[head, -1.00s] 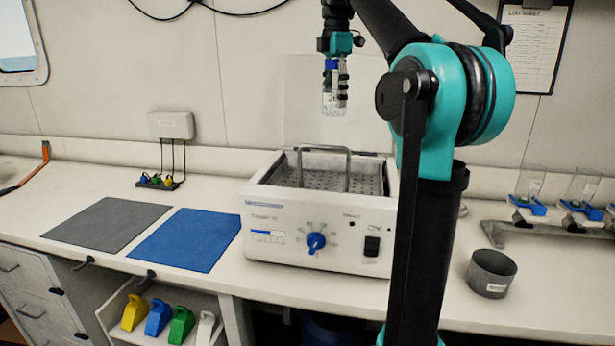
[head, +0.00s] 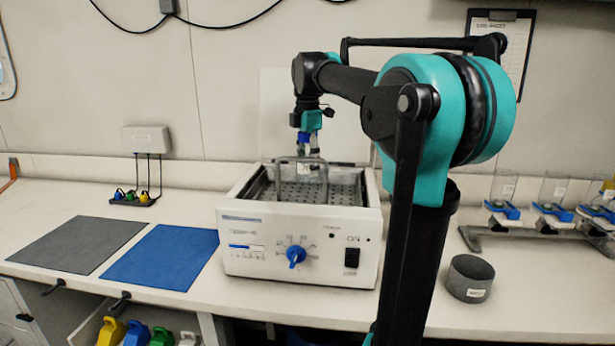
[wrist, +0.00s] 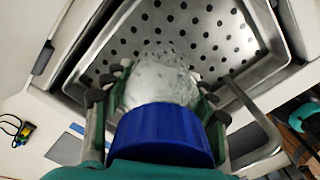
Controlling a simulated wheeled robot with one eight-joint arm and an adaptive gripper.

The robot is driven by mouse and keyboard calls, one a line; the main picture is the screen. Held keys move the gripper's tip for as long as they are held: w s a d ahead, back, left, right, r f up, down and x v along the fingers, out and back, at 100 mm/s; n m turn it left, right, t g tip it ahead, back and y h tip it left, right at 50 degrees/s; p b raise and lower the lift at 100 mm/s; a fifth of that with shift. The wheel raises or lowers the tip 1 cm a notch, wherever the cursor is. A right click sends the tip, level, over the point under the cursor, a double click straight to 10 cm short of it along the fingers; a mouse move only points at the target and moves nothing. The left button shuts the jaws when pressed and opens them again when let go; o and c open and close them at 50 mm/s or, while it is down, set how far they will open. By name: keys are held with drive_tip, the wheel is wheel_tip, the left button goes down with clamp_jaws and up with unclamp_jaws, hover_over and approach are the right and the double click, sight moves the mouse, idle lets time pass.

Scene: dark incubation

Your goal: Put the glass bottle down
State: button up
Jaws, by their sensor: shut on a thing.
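The glass bottle (wrist: 160,82) is clear with a blue cap (wrist: 162,135). My gripper (wrist: 158,95) is shut around it, a finger on each side, in the wrist view. In the head view the gripper (head: 309,150) is over the open water bath (head: 300,240), and the bottle (head: 305,168) hangs upright beneath it, partly behind the bath's metal handle (head: 300,160). The perforated metal floor (wrist: 190,35) shows beyond the bottle in the wrist view. I cannot tell whether the bottle's base touches that floor.
A blue mat (head: 165,256) and a grey mat (head: 75,245) lie left of the bath. A dark grey round container (head: 469,278) stands to its right. A rack with blue clamps and clear vessels (head: 545,210) is farther right.

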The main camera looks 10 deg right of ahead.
sight(307, 134)
drive_tip(key=shift+f, duration=1.9)
drive_tip(key=o, duration=1.5)
drive_tip(key=shift+f, duration=0.15)
wheel_tip(307, 134, up, 12)
drive_tip(key=shift+r, duration=0.2)
